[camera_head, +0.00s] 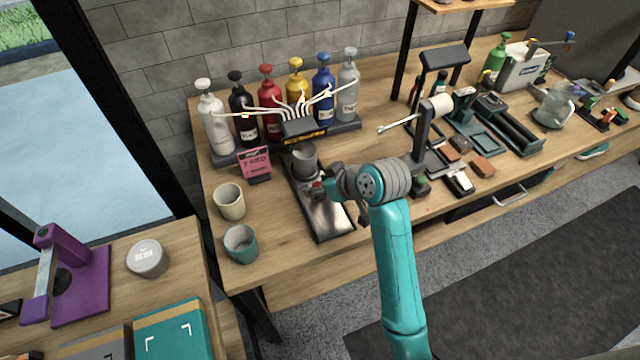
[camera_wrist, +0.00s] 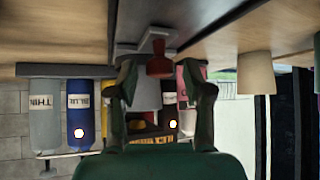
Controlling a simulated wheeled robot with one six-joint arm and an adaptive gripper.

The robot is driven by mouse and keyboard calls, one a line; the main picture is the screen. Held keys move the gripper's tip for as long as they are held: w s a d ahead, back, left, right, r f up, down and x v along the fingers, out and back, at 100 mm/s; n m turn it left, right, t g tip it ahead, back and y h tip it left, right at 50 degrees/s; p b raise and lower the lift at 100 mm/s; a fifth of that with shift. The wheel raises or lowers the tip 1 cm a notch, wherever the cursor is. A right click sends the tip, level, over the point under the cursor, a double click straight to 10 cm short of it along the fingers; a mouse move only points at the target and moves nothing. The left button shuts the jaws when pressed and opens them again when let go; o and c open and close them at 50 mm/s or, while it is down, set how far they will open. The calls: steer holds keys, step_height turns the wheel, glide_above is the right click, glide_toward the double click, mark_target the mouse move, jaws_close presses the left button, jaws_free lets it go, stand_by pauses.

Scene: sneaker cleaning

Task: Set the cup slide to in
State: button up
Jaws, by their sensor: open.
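The cup slide is a dark rail with a shiny metal plate (camera_head: 333,218), running from the dispenser toward the table's front edge. A grey cup (camera_head: 304,160) stands upright at its back part, just in front of the dispenser block. A red handle (camera_head: 317,186) sits in front of the cup; it also shows in the wrist view (camera_wrist: 159,68). My gripper (camera_head: 325,187) is low over the slide at the handle. In the wrist view my gripper (camera_wrist: 161,72) has its fingers apart, one on each side of the red handle. Whether they touch it I cannot tell.
The dispenser (camera_head: 302,128) with several coloured bottles stands behind the slide. A pink sign (camera_head: 255,163), a beige cup (camera_head: 230,201) and a teal cup (camera_head: 240,243) stand to the left. A dark stand (camera_head: 423,135) and small blocks are to the right.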

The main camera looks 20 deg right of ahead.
mark_target(307, 174)
jaws_close()
steer(key=shift+w, duration=2)
jaws_free()
steer(key=shift+w, duration=0.1)
steer(key=v, duration=1.2)
